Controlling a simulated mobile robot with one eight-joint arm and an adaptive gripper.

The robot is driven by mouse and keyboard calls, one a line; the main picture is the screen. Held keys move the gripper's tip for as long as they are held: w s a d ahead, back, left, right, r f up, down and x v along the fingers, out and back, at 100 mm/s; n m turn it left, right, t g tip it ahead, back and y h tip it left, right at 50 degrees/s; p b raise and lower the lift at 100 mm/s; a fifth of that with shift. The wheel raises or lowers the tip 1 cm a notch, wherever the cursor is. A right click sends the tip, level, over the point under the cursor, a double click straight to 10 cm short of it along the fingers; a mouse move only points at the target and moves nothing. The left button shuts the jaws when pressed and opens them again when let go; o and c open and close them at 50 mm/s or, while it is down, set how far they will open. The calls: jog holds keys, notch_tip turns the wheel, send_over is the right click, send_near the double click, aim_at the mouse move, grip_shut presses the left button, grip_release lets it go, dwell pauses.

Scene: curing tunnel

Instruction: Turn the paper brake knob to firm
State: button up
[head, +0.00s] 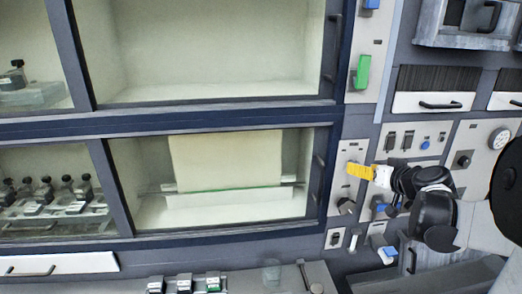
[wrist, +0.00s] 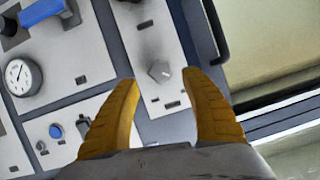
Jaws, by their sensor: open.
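A small grey knob (wrist: 160,70) sits on a pale panel (wrist: 148,38) in the wrist view. No readable label marks it as the paper brake knob. It appears in the head view as a grey knob (head: 346,207) low on the narrow panel right of the window. Its pointer setting is too small to read. My gripper (wrist: 160,79) is open and empty, its yellow fingers on either side of the knob in the picture, with no visible contact. In the head view my gripper (head: 352,170) is in front of the same panel, above the knob.
A blue handle (wrist: 43,12), a round gauge (wrist: 21,76) and a blue button (wrist: 55,131) are on neighbouring panels. The dark window frame (head: 322,185) borders the knob's panel. A green handle (head: 362,72) is above my gripper.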

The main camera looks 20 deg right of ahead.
jog(key=x, duration=0.5)
jog(key=shift+s+a+r, duration=0.1)
jog(key=shift+c, duration=0.4)
jog(key=c, duration=1.1)
